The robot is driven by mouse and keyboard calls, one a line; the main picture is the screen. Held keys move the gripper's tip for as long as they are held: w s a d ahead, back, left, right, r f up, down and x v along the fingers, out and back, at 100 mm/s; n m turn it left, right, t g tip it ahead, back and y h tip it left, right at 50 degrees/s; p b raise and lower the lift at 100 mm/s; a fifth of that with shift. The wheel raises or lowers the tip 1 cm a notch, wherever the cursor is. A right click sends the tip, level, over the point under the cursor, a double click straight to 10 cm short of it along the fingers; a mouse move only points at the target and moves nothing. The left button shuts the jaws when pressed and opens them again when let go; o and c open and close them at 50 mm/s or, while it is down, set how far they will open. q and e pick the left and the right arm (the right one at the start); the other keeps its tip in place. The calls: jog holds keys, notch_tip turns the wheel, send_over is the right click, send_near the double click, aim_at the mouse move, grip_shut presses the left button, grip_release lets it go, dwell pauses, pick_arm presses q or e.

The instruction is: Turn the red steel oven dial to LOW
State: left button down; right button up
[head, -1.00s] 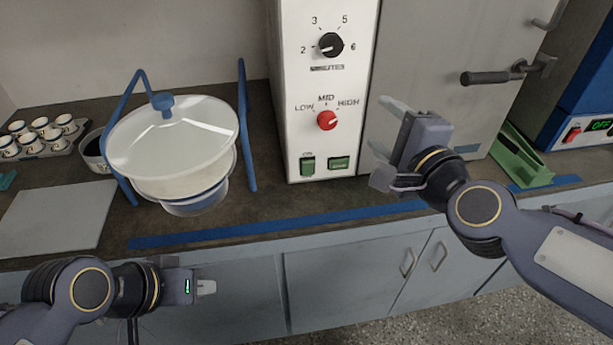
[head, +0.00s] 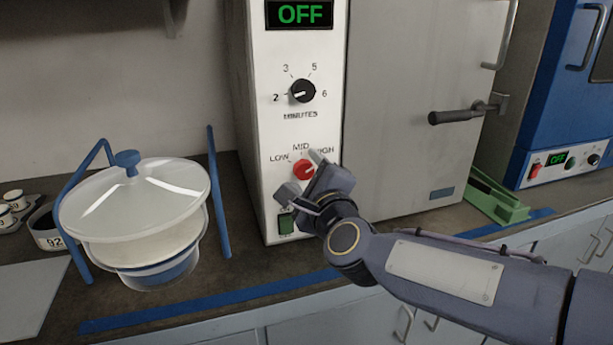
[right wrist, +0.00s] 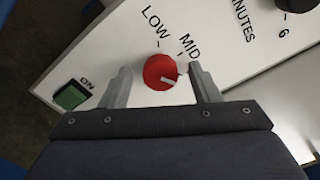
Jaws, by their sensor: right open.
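The red dial (head: 302,169) is on the white front panel of the steel oven, below the black minutes knob. LOW, MID and HIGH are printed around it. In the right wrist view the red dial (right wrist: 158,71) has a white pointer line turned past MID, away from LOW, toward the HIGH side; the HIGH label is hidden there. My right gripper (head: 299,172) is open in front of the panel at the dial. In the right wrist view its fingers (right wrist: 159,70) stand on either side of the dial; I cannot tell whether they touch it. My left gripper is out of view.
A green ON switch (head: 286,222) is just below the gripper. The black minutes knob (head: 302,91) and an OFF display (head: 299,14) are above. A lidded white pot (head: 135,205) in a blue frame stands left. A blue oven (head: 565,100) and green tray (head: 497,203) are right.

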jog(key=shift+w, duration=0.15)
jog(key=c, duration=1)
